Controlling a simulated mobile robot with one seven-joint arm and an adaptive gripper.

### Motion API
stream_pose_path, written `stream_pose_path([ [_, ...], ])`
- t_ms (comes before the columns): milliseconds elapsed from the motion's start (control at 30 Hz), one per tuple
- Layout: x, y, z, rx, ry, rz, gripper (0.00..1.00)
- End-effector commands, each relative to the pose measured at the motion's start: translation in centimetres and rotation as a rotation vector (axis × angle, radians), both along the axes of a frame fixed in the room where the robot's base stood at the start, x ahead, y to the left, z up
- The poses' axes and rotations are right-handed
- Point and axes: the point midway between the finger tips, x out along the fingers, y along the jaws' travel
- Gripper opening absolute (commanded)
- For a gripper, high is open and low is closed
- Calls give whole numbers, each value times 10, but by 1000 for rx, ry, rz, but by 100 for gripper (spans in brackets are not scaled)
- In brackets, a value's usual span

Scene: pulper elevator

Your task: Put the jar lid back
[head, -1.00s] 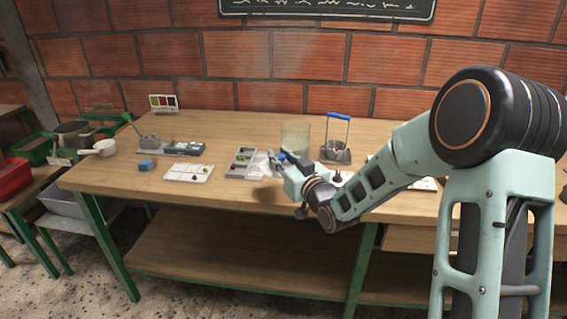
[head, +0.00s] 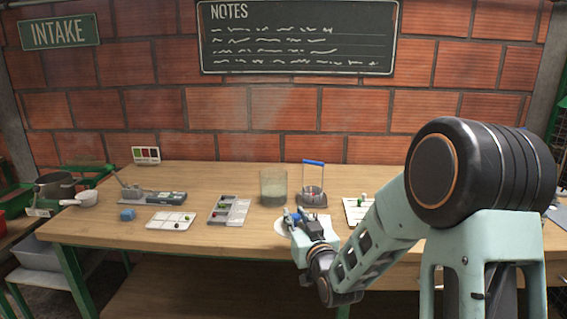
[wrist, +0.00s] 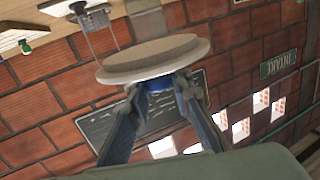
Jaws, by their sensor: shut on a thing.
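The jar (head: 273,190) is a clear glass cylinder standing on the wooden table, left of the blue-handled stand; no lid sits on it in the head view. The jar lid (wrist: 153,58) is a pale round disc that fills the upper middle of the wrist view. My gripper (wrist: 161,86) is shut on it from its underside as pictured. In the head view my gripper (head: 299,221) is in front of and right of the jar, apart from it. A white edge of the lid (head: 283,226) shows beside the fingers; the rest is hidden by my gripper.
Behind my gripper stands a metal holder with a blue handle (head: 313,186). A white board (head: 354,210) lies right.

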Motion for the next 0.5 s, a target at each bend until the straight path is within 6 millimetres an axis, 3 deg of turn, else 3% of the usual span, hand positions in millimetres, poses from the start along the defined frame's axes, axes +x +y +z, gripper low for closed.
stream_pose_path([
  [33, -7, -20, -3, -2, 2, -46, 0],
  [200, -26, -71, -9, -8, -4, -171, 0],
  [433, -48, -119, -12, -24, -9, -288, 0],
  [500, -46, -117, -1, -22, -11, -284, 0],
])
